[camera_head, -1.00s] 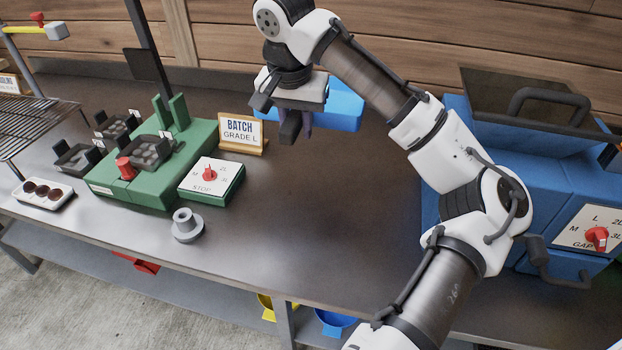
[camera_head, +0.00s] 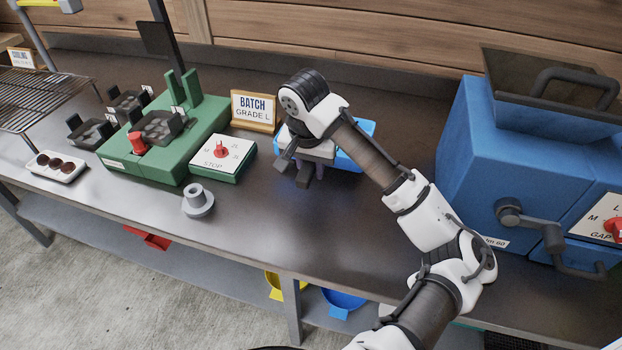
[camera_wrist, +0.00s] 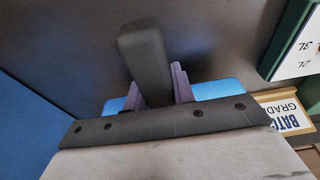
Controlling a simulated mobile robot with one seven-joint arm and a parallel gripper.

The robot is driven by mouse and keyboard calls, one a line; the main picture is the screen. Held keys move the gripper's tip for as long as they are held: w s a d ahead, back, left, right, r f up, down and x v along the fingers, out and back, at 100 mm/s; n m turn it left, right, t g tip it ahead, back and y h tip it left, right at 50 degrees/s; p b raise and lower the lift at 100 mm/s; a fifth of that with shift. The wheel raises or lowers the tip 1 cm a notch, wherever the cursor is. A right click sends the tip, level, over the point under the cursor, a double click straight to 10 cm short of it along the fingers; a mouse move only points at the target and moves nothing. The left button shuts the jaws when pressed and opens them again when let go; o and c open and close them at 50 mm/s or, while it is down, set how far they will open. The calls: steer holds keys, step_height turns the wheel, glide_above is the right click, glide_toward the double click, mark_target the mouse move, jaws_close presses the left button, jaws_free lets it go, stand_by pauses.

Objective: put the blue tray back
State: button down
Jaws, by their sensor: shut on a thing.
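The blue tray (camera_head: 356,136) is just right of the batch sign, partly hidden behind my gripper (camera_head: 304,168) and forearm. In the wrist view, its blue edge (camera_wrist: 218,89) shows on both sides of my gripper's purple fingers. My gripper (camera_wrist: 158,85) is shut on a dark grey bar (camera_wrist: 143,55), which appears to be the tray's handle. In the head view the bar points toward the front of the table. The tray is low over the dark tabletop; I cannot tell whether it touches it.
The batch sign (camera_head: 253,110) and green station (camera_head: 150,150) with its stop dial box (camera_head: 222,157) stand left of the tray. A grey flanged piece (camera_head: 198,202) lies in front. A large blue machine (camera_head: 515,150) with a crank stands right. Tabletop between tray and machine is clear.

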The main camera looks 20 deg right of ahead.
mark_target(312, 189)
steer(key=shift+f, duration=2)
steer(key=c, duration=1.2)
jaws_free()
steer(key=shift+o, duration=0.2)
steer(key=r, duration=0.4)
steer(key=s+a+r, duration=0.1)
steer(key=r, duration=0.3)
steer(key=s+r, duration=0.1)
steer(key=r, duration=0.3)
steer(key=shift+a, duration=0.15)
